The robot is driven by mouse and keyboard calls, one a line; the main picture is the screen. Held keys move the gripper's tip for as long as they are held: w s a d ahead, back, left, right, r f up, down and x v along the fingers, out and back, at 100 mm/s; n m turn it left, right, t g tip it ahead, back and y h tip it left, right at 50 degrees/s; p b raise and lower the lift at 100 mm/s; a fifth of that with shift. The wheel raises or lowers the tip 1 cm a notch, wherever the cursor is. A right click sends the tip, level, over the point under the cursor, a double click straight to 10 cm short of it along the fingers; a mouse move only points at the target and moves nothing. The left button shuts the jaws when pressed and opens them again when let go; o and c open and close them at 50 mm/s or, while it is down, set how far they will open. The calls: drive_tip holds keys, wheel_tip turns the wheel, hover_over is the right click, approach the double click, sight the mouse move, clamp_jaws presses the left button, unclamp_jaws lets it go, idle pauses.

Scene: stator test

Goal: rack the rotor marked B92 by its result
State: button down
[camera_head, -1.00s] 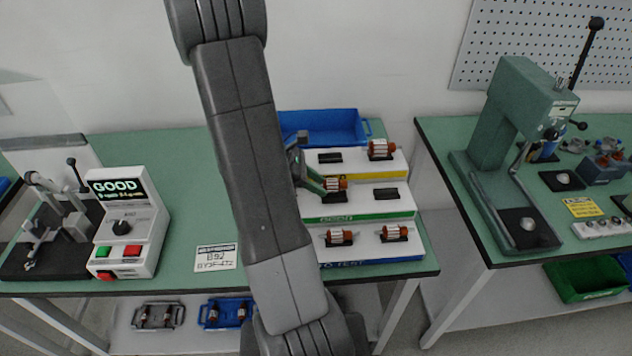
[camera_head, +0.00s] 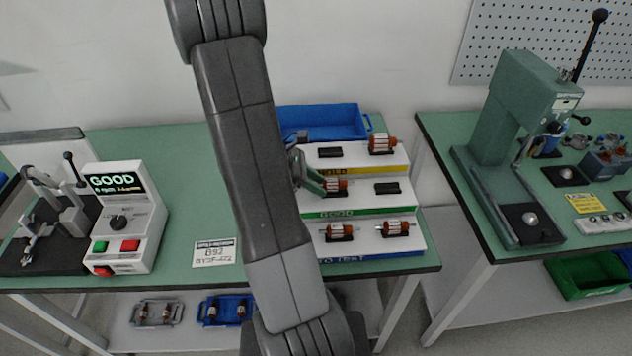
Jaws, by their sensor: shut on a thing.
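The stepped white rack (camera_head: 360,215) has three tiers. The middle tier has a green GOOD strip (camera_head: 337,213). My gripper (camera_head: 318,182) is at the left of the middle tier, shut on a copper-and-orange rotor (camera_head: 337,185) lying level at the left place there. Whether the rotor touches its cradle is hard to tell, and my arm hides part of the gripper. The tester (camera_head: 124,222) at left shows GOOD on its screen (camera_head: 115,184). A white card (camera_head: 214,252) marked B92 lies on the bench.
The middle tier's right cradle (camera_head: 387,188) is empty, as is the top tier's left cradle (camera_head: 329,152). A rotor (camera_head: 382,145) sits top right. Two rotors, left (camera_head: 340,231) and right (camera_head: 395,228), sit on the bottom tier. A blue bin (camera_head: 322,120) stands behind.

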drive_tip(key=shift+f, duration=0.25)
idle(0.5)
drive_tip(key=c, duration=0.9)
unclamp_jaws()
drive_tip(key=shift+c, duration=0.2)
drive_tip(key=v, duration=1.4)
drive_tip(key=shift+b, duration=0.35)
drive_tip(key=shift+d, duration=0.1)
